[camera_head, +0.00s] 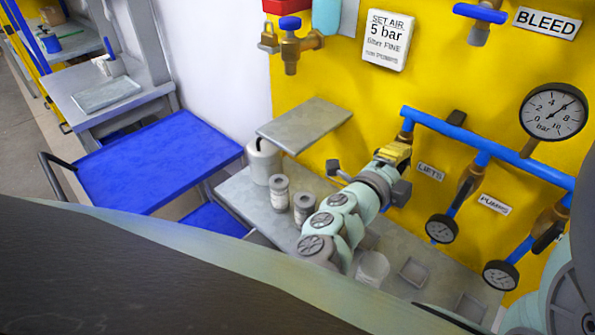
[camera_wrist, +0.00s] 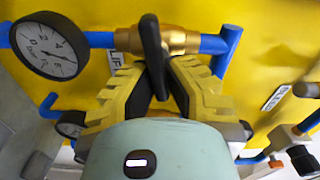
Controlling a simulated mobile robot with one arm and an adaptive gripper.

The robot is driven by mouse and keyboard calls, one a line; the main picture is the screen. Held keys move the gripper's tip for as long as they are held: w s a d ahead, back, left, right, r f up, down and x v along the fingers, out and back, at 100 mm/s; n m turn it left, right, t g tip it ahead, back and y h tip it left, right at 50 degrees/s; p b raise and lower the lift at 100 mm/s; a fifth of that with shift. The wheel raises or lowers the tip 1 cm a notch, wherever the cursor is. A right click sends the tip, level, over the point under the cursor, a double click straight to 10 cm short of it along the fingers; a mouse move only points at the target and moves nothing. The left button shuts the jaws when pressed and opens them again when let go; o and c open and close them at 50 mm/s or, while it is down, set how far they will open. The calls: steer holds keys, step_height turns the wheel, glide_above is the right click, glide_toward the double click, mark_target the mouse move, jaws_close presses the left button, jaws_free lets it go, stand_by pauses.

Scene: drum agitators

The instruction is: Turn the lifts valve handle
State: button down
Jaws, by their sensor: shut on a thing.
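The lifts valve is a brass body (camera_wrist: 178,42) on a blue pipe, with a black lever handle (camera_wrist: 151,45) across it in the wrist view. The handle points toward my gripper (camera_wrist: 160,82). My gripper's yellow-padded fingers are shut on the handle's near end, one on each side. In the head view my gripper (camera_head: 396,154) is at the left end of the blue pipework, just left of the LIFTS label (camera_head: 430,172). There my gripper hides the handle and much of the valve. The label is partly covered in the wrist view (camera_wrist: 118,62).
A blue pipe (camera_head: 500,155) runs right to the PUMPS branch (camera_head: 467,183), which has a gauge (camera_head: 441,228). A large gauge (camera_head: 553,112) is above. A grey shelf (camera_head: 305,122) juts out left of my gripper. Cans (camera_head: 279,192) and small trays stand on the bench below.

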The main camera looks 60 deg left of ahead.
steer(key=shift+f+m+b, duration=0.25)
steer(key=shift+m+b, duration=0.45)
steer(key=shift+m, duration=0.4)
steer(key=c, duration=1)
jaws_free()
steer(key=shift+r, duration=0.1)
steer(key=v, duration=1.2)
